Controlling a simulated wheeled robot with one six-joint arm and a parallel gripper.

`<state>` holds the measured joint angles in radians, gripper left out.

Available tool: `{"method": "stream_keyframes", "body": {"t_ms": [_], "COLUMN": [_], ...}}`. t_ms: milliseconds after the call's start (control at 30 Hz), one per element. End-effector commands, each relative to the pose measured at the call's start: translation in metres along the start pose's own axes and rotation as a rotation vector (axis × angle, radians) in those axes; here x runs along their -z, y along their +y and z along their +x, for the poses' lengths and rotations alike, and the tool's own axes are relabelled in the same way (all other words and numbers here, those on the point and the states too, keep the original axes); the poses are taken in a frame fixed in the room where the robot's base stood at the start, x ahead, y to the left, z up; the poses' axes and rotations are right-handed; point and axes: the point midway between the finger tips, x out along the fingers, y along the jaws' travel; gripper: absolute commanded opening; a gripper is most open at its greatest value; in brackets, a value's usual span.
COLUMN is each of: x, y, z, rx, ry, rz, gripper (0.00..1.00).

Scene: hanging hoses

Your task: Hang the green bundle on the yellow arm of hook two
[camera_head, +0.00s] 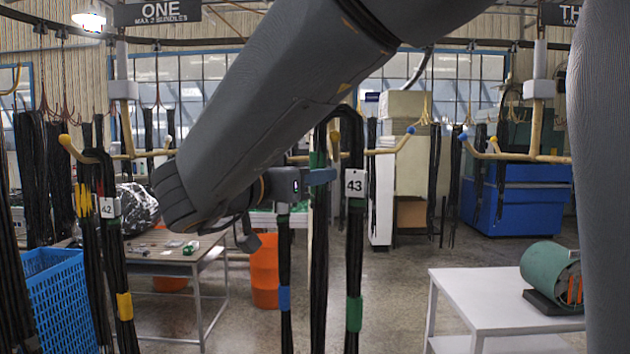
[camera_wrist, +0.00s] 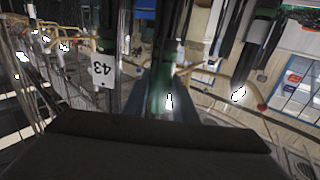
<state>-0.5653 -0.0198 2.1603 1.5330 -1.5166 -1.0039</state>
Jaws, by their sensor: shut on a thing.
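The green bundle (camera_head: 354,255) is a black hose loop with green bands and a white tag "43". Its top arches over and its two legs hang down. My gripper (camera_head: 318,176) is shut on its left leg near the upper green band; the band also shows between the fingers in the wrist view (camera_wrist: 160,92). A yellow tip (camera_head: 335,138), seemingly of hook two's yellow arm, shows inside the arch, below its top. I cannot tell whether the loop rests on it. The blue-tipped arm (camera_head: 408,134) extends to the right. My arm hides hook two's post and sign.
A blue-banded bundle (camera_head: 285,298) hangs close left of the green one. Hook one (camera_head: 125,90) holds bundle "42" (camera_head: 109,208) at left. Hook three's rack (camera_head: 535,120) is at right. A white table (camera_head: 480,285) stands front right, and an orange bin (camera_head: 264,272) behind.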

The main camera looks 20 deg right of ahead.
Motion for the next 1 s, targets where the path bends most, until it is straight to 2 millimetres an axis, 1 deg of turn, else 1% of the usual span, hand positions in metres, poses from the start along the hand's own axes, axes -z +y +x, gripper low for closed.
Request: {"method": "stream_keyframes", "body": {"t_ms": [1000], "x": [0.001], "y": [-0.032], "z": [0.046], "rx": [0.0], "ry": [0.002], "rz": [0.001], "gripper": [0.0]}}
